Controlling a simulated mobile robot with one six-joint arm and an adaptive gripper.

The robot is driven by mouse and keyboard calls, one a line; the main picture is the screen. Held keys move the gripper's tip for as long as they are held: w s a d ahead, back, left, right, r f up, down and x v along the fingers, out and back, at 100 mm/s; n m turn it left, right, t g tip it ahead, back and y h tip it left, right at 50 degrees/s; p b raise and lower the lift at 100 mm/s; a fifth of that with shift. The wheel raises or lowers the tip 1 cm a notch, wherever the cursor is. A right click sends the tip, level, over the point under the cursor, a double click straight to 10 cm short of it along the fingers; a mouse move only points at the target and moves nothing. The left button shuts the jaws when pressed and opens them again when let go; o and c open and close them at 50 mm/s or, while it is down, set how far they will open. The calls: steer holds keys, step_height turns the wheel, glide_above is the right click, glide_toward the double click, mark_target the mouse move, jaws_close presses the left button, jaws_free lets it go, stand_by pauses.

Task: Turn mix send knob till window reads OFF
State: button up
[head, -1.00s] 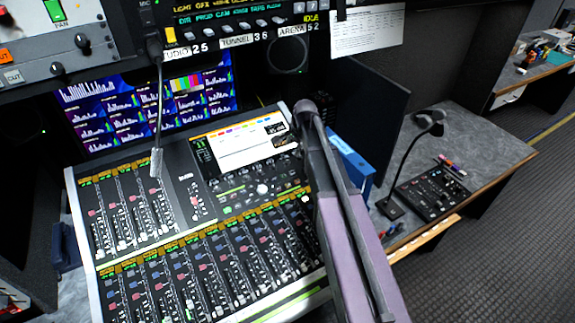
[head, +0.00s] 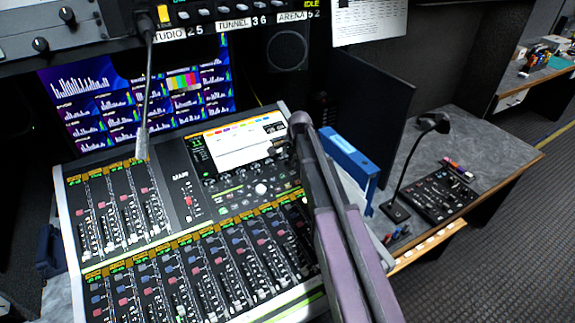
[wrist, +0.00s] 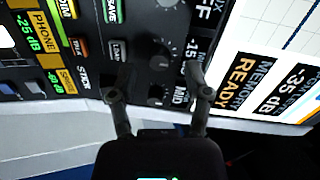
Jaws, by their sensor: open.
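A mixing console (head: 60,215) carries faders, a bright screen (head: 232,148) and small knobs to the right. In the wrist view, a dark knob (wrist: 160,61) lies beyond and between my fingers, another (wrist: 157,93) lies closer between them, and part of one shows at the top edge. Which knob belongs to which window is unclear. My gripper (wrist: 157,84) is open and empty. Its fingers are hard to make out in the head view.
A blue binder (head: 348,155) stands just right of my arm. A gooseneck microphone (head: 147,110) hangs over the console's left side. A desk lamp (head: 435,123) and a small control panel (head: 438,195) are on the right desk. The monitor (head: 135,95) stands behind the console.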

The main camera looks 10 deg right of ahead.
steer(key=shift+b+x, duration=0.5)
steer(key=shift+x, duration=0.3)
jaws_close()
